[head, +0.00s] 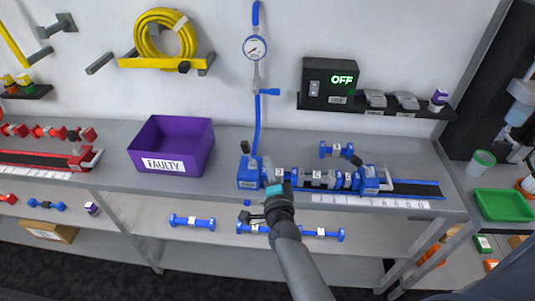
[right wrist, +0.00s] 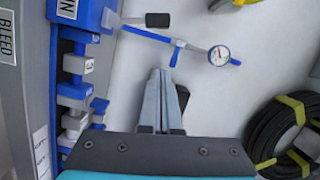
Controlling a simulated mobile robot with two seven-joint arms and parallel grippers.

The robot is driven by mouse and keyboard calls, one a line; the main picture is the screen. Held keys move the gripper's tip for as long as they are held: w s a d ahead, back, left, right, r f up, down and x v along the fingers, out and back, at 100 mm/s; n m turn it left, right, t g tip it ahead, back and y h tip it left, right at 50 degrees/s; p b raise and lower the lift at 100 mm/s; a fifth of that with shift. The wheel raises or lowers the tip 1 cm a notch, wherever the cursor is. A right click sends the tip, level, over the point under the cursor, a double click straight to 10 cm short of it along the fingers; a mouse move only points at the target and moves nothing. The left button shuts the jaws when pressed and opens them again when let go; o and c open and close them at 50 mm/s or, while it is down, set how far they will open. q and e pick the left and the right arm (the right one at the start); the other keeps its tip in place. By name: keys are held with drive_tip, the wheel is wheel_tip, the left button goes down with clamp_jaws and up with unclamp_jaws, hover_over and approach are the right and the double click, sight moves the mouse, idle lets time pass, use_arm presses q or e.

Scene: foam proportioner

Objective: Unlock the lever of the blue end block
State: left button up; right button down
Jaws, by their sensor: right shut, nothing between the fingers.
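A blue rig lies on the bench in the head view. Its right block (head: 371,179), probably the blue end block, carries a pale grey lever (head: 387,178); a black knob (head: 356,160) shows at its left. The left blue block (head: 249,173) has a black-tipped handle (head: 245,147); what appears to be this block (right wrist: 75,14) and handle (right wrist: 157,19) also show in the right wrist view. My right gripper (head: 275,188) is shut and empty, just right of the left block, away from the right block. Its fingers (right wrist: 162,80) are together in the right wrist view. My left gripper is out of view.
Blue fittings (head: 318,179) with white labels fill the rig between the blocks. A purple FAULTY bin (head: 172,146) stands left. A pressure gauge (head: 255,47) hangs on a blue line behind. A box reading OFF (head: 329,83) is on the wall shelf. Spare blue fittings lie below.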

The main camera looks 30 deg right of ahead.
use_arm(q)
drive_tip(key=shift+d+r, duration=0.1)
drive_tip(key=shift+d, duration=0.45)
use_arm(e)
drive_tip(key=v, duration=0.3)
drive_tip(key=shift+s+d, duration=0.1)
